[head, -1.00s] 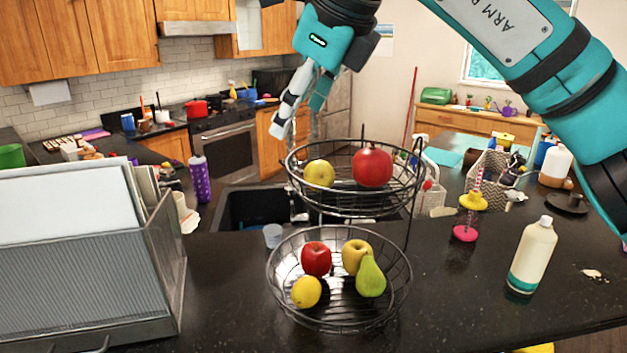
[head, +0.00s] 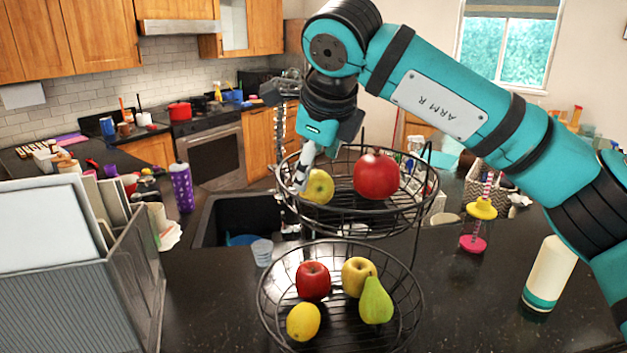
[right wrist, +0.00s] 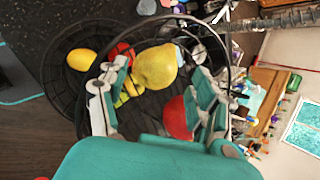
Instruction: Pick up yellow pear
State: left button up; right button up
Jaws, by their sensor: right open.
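The yellow pear (head: 318,188) lies in the upper wire basket (head: 350,233), left of a large red pomegranate-like fruit (head: 376,175). My right gripper (head: 308,168) is above and at the left of the pear, pointing down. One finger overlaps the pear's left edge in the head view; the other is largely hidden. In the right wrist view the pear (right wrist: 155,67) shows between and ahead of the spread fingers (right wrist: 150,90). The gripper is open and holds nothing. I cannot tell whether a finger touches the pear. My left gripper is out of view.
The lower basket (head: 270,325) holds a red apple (head: 313,281), a yellow apple (head: 358,277), a lemon (head: 303,322) and a green pear (head: 376,300). A file rack (head: 135,285) stands left, a bottle (head: 548,275) right. The upper basket's rim surrounds the pear.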

aim_at(316, 177)
jog(key=shift+d+f, duration=0.1)
jog(key=shift+d+f+p, duration=0.1)
jog(key=shift+f+p, duration=0.05)
jog(key=shift+p, duration=0.2)
jog(key=p+x, duration=0.1)
jog(key=x, duration=0.2)
jog(key=p+x, duration=0.1)
jog(key=shift+w+d+f+p, duration=0.1)
jog(key=shift+f+p, duration=0.2)
jog(key=shift+f, duration=0.15)
jog(key=c, duration=1)
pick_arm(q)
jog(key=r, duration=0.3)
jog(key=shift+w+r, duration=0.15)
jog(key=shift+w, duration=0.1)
pick_arm(e)
jog(key=shift+r, duration=0.1)
